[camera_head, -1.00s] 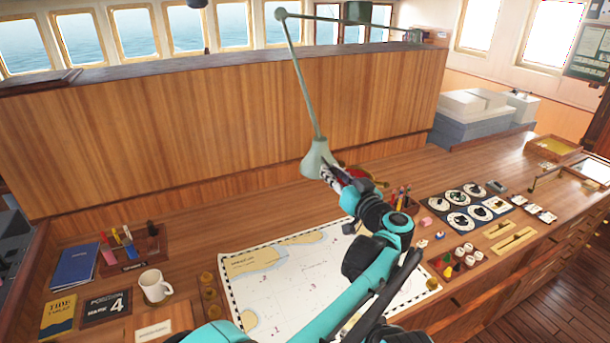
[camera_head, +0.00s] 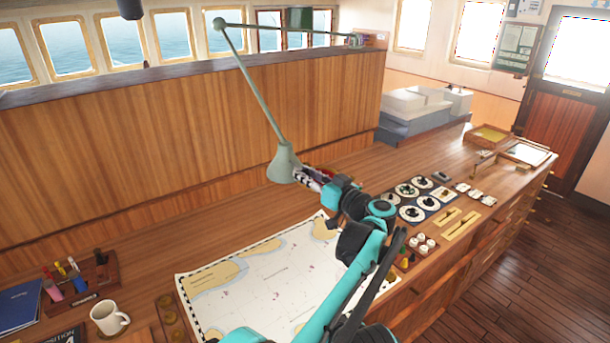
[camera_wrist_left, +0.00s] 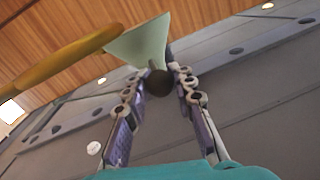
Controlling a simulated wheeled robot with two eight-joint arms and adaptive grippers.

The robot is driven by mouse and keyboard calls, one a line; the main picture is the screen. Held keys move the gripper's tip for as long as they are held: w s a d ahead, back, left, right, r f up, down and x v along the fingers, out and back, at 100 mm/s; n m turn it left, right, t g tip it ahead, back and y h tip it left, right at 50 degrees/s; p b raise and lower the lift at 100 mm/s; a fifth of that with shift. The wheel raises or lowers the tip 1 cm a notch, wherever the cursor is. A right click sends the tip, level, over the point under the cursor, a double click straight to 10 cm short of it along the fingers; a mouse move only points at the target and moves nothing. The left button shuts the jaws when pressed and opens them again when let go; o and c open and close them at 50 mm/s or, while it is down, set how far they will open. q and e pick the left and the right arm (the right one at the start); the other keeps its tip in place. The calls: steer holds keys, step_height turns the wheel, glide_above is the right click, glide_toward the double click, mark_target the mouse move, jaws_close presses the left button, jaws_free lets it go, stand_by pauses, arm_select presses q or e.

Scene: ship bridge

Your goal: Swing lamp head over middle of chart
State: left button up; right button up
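The lamp head (camera_head: 284,165) is a grey-green cone hanging on a thin jointed arm (camera_head: 253,88). In the head view it shows in front of the wooden panel, behind the chart's far edge. My left gripper (camera_head: 312,177) is at its lower right side. In the left wrist view the shade (camera_wrist_left: 142,42) and a dark round knob (camera_wrist_left: 160,82) lie between the two fingers (camera_wrist_left: 165,75), which close in on it. The chart (camera_head: 250,285) lies flat on the desk; my left arm covers its right part. My right gripper is not in view.
A mug (camera_head: 108,318) and a pen holder (camera_head: 85,278) stand left of the chart. A dial panel (camera_head: 420,200) and small pieces lie to its right. The tall wooden panel (camera_head: 170,130) rises behind the desk. The desk strip behind the chart looks clear.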

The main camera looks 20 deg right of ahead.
arm_select(q)
steer(key=o, duration=0.4)
steer(key=shift+a, duration=0.15)
steer(key=shift+r, duration=0.2)
step_height(320, 180, up, 10)
steer(key=shift+f, duration=0.1)
